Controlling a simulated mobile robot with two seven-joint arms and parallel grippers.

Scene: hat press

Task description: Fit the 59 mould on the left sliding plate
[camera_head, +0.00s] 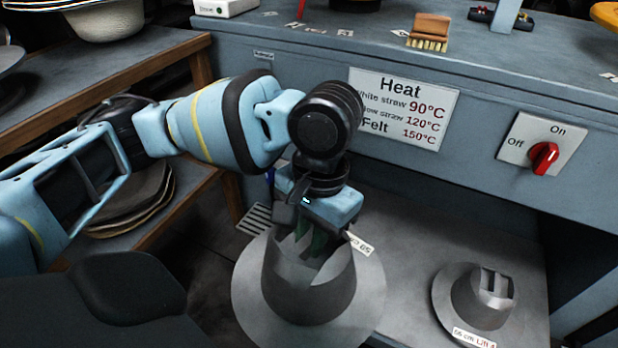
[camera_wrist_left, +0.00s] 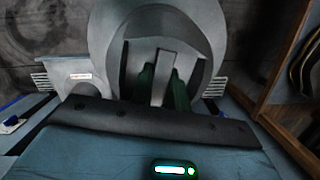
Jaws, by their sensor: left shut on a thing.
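The grey metal mould (camera_head: 340,290), hat-shaped with a wide round brim, is at the bottom centre of the head view. A small label on its brim is turned away and only partly readable. My left gripper (camera_head: 313,243) reaches down into its open top. In the left wrist view the green-padded fingers (camera_wrist_left: 164,88) are shut on the upright bar inside the mould (camera_wrist_left: 108,30). The mould looks roughly level. It hides what lies under it, so I cannot tell whether it touches a plate. My right gripper is not in view.
A smaller mould (camera_head: 470,280), labelled 56 cm, stands on the grey surface (camera_head: 400,255) at right. The press front carries a heat sign (camera_head: 402,108) and a red switch (camera_head: 543,158). A brush (camera_head: 429,32) lies on top. Wooden shelves (camera_head: 165,225) stand at left.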

